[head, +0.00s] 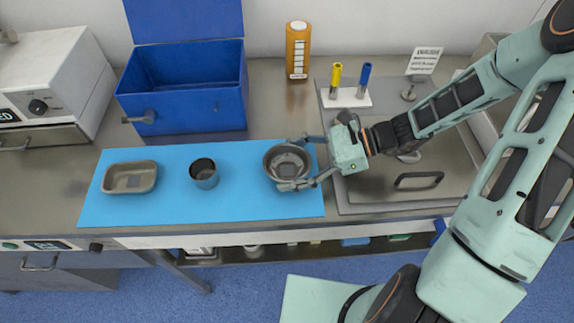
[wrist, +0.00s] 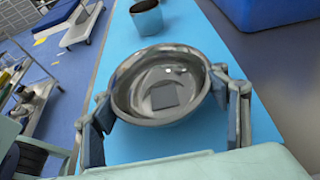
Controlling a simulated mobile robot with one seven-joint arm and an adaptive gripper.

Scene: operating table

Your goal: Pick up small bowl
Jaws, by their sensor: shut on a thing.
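The small bowl (head: 286,161) is a round, shiny metal bowl at the right end of the blue mat (head: 245,200). My gripper (head: 291,164) reaches it from the right, with one finger at its far side and one at its near side. In the wrist view the bowl (wrist: 163,85) sits between the two fingers (wrist: 167,112), which are shut on its outer sides. A dark square shows on the bowl's floor. The bowl looks upright. I cannot tell whether it touches the mat.
A metal cup (head: 204,174) and a rectangular metal tray (head: 130,177) stand on the mat to the left. Behind are an open blue box (head: 185,110), an orange bottle (head: 297,50) and a white rack (head: 346,97) with yellow and blue tubes. A lidded metal basin (head: 375,190) lies right.

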